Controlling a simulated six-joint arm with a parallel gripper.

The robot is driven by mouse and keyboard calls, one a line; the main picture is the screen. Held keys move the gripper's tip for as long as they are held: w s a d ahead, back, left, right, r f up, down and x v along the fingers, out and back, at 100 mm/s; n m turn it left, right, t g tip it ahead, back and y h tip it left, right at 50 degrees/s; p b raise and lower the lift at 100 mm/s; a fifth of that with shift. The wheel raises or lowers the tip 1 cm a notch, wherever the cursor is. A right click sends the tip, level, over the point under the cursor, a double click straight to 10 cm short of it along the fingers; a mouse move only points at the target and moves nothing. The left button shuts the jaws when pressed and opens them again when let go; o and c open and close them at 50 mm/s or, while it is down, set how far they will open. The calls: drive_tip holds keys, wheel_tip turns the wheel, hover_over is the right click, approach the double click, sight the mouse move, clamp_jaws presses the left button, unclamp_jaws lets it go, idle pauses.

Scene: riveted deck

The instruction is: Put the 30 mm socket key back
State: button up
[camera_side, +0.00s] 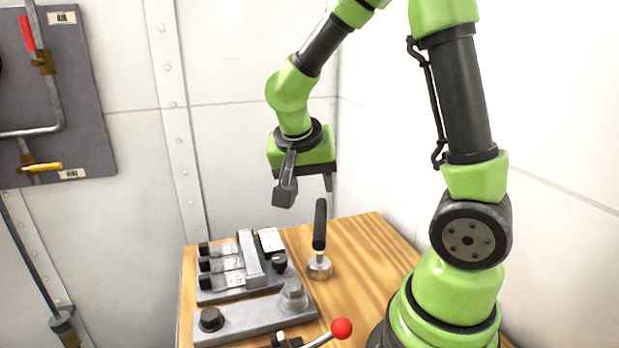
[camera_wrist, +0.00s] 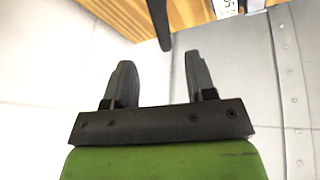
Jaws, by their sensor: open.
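A socket key (camera_side: 320,226) with a black handle and a round metal socket end stands upright, slightly tilted, on the wooden table, right of the grey rack. Its black handle also shows at the top of the wrist view (camera_wrist: 160,22). I cannot read a size on it. My gripper (camera_side: 307,190) is open and empty, above the key and a little to its left in the side view. The grey rack (camera_side: 222,295) has several black-ended pieces with white labels along its left side. The label writing is too small to read.
In front of the rack lies a grey plate (camera_side: 250,318) with a dark bolt at its left and a metal one at its right. A lever with a red knob (camera_side: 341,328) stands near the front. The table (camera_side: 370,250) right of the key is clear. White walls stand behind.

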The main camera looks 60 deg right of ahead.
drive_tip(key=w+a+r+n+t+y, duration=0.1)
drive_tip(key=w+a+r+n+t, duration=0.15)
drive_tip(key=r+t, duration=0.4)
drive_tip(key=w+a+r+n+t+y, duration=0.2)
drive_tip(key=w+a+r+t, duration=0.25)
drive_tip(key=r, duration=0.25)
drive_tip(key=s+a+r+n+y, duration=0.1)
drive_tip(key=s+a+n+y, duration=0.35)
drive_tip(key=s+a, duration=0.2)
drive_tip(key=s+d+f+g, duration=0.1)
drive_tip(key=s+f+g, duration=0.3)
drive_tip(key=s, duration=0.5)
drive_tip(key=shift+s+d+f+h, duration=0.2)
drive_tip(key=shift+s+h, duration=0.05)
drive_tip(key=shift+h, duration=0.1)
idle(0.3)
